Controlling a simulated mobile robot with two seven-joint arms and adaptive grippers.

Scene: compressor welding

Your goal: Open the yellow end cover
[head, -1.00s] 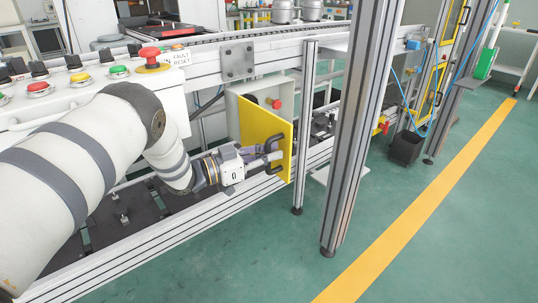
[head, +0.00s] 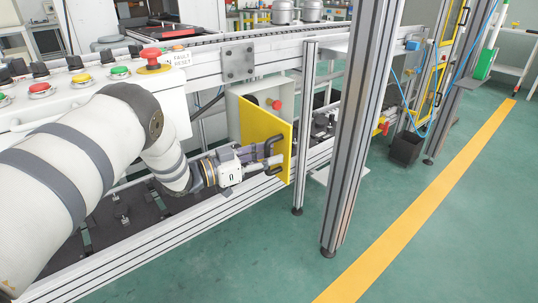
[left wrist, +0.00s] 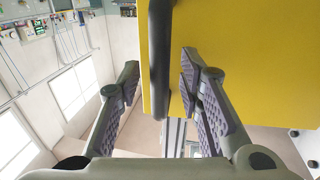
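The yellow end cover (head: 256,124) is a flat panel on a pale grey box at the conveyor's side. It stands swung out from the box, with a gap through which the box's inside shows. A dark bar handle (left wrist: 160,70) is on its face. My left gripper (head: 274,164) is at the cover's lower part, by the handle. In the left wrist view my left gripper (left wrist: 160,82) is open, with one finger on each side of the handle. Gaps show between fingers and handle; I cannot tell whether the right-hand finger touches the cover. My right gripper is not in view.
A red knob (head: 276,105) sits behind the cover. An aluminium post (head: 352,130) stands to the right of the cover. A button panel (head: 90,90) is at the left. A black bin (head: 406,149) stands beyond the post. The green floor in front is clear.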

